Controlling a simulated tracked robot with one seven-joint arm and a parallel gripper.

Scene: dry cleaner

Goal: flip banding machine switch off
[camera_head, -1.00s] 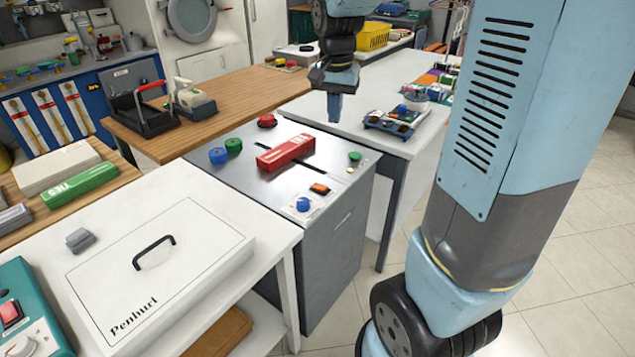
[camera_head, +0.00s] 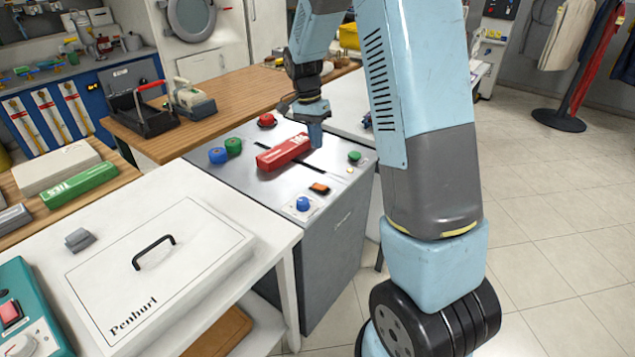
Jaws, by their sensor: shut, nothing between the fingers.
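The banding machine is a grey cabinet (camera_head: 335,240) with a metal top and a dark slot across it. Its orange switch (camera_head: 319,188) sits on a small plate near the front edge, next to a blue knob (camera_head: 303,203). Whether the switch is on or off cannot be told at this size. My gripper (camera_head: 316,140) points down, shut and empty, over the right back part of the machine top. It is behind the switch as seen here, near the right end of a red box (camera_head: 284,152). Whether it touches the box cannot be told.
Green and blue spools (camera_head: 217,155) and a red button (camera_head: 267,120) stand at the back left of the top, a green button (camera_head: 354,157) at right. A white case (camera_head: 160,262) lies on the white table in front. The top around the switch looks clear.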

